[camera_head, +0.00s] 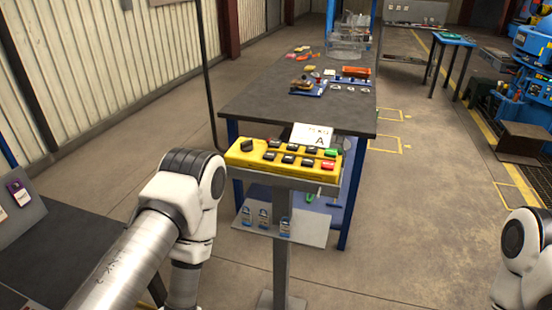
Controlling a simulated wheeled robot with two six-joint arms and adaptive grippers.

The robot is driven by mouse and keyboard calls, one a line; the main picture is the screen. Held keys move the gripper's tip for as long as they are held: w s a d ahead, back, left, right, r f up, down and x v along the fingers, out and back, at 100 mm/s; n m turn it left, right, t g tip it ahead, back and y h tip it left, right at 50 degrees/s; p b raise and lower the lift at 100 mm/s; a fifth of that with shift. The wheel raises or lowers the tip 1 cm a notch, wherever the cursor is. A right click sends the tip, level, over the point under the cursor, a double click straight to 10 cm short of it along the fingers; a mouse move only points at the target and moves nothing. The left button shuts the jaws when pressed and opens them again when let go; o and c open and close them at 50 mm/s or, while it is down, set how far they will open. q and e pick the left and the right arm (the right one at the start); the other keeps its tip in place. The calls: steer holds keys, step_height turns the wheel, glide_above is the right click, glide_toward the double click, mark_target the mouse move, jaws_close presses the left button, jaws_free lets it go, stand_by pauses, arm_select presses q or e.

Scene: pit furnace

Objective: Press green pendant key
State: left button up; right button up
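The yellow pendant box (284,158) stands on a grey post in the middle of the view. It carries several black keys in two rows and a black knob at its left end. The green key (331,152) is at the right end of the far row, with a red key (328,165) in front of it. My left arm stands left of the pendant, its white joint close to the box's left end in the picture. My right arm shows at the right edge, well apart from the pendant. Neither gripper is in view.
A white card marked A (311,136) stands behind the pendant. Below it, a grey shelf (310,230) holds several padlock-like items. A dark-topped workbench (255,109) with parts on it stands behind. A dark table (60,255) is at left. The floor at right is open.

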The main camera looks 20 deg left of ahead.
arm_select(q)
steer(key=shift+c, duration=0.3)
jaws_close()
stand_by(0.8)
